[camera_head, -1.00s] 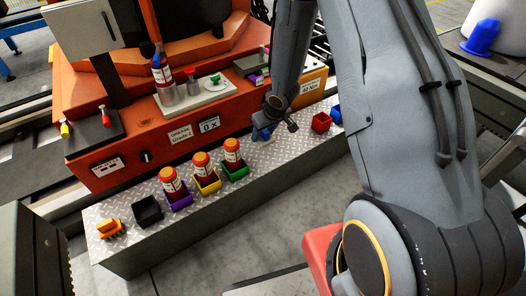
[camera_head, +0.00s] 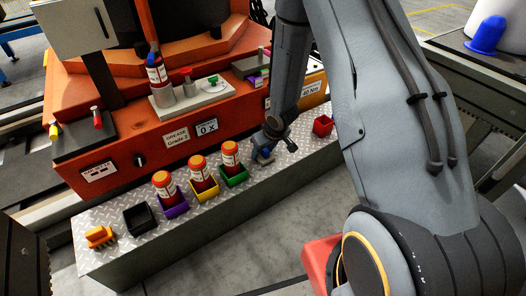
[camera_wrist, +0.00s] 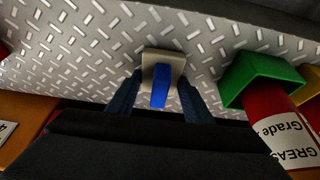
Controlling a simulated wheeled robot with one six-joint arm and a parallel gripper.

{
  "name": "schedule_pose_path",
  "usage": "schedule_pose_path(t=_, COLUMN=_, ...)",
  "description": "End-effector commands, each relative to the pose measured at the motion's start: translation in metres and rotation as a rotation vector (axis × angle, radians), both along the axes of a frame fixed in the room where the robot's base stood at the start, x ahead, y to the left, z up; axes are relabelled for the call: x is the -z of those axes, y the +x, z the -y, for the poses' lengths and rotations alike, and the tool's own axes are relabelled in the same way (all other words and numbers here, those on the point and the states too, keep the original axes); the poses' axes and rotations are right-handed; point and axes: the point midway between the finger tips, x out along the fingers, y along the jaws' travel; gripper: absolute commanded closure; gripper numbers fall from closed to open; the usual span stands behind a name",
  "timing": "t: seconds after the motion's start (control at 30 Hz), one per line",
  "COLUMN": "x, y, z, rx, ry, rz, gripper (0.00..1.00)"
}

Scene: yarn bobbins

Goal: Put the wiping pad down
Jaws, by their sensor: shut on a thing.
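The wiping pad has a blue handle on a pale grey-beige base. It shows in the wrist view (camera_wrist: 160,85) and small in the head view (camera_head: 262,157), at the tread-plate ledge (camera_head: 215,222). My gripper (camera_wrist: 158,88) is shut on the pad, with one dark finger on each side of the blue handle. In the head view my gripper (camera_head: 266,151) points down at the ledge, right of the green bin. The pad's base is close to the plate; I cannot tell whether it touches.
The green bin (camera_head: 233,181), yellow bin (camera_head: 207,194) and purple bin (camera_head: 175,211) each hold a red, orange-capped grease bottle. A black bin (camera_head: 139,222) and an orange brush-like item (camera_head: 99,236) stand left. A red bin (camera_head: 322,125) stands right. Bare plate surrounds the pad.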

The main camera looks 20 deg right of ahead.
Motion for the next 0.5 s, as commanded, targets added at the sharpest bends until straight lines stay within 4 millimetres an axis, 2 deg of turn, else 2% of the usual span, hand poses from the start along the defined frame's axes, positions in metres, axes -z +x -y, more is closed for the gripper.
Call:
schedule_pose_path(t=0.07, x=0.0027, y=0.0, z=-0.0001, rx=0.0, ry=0.0, rz=0.0, gripper=0.86)
schedule_pose_path(t=0.1, x=0.0028, y=0.0, z=-0.0001, rx=0.0, ry=0.0, rz=0.0, gripper=0.5)
schedule_pose_path(t=0.2, x=0.0025, y=-0.0001, z=-0.0001, rx=0.0, ry=0.0, rz=0.0, gripper=0.35)
schedule_pose_path(t=0.5, x=-0.001, y=-0.0001, z=-0.0001, rx=0.0, ry=0.0, rz=0.0, gripper=0.35)
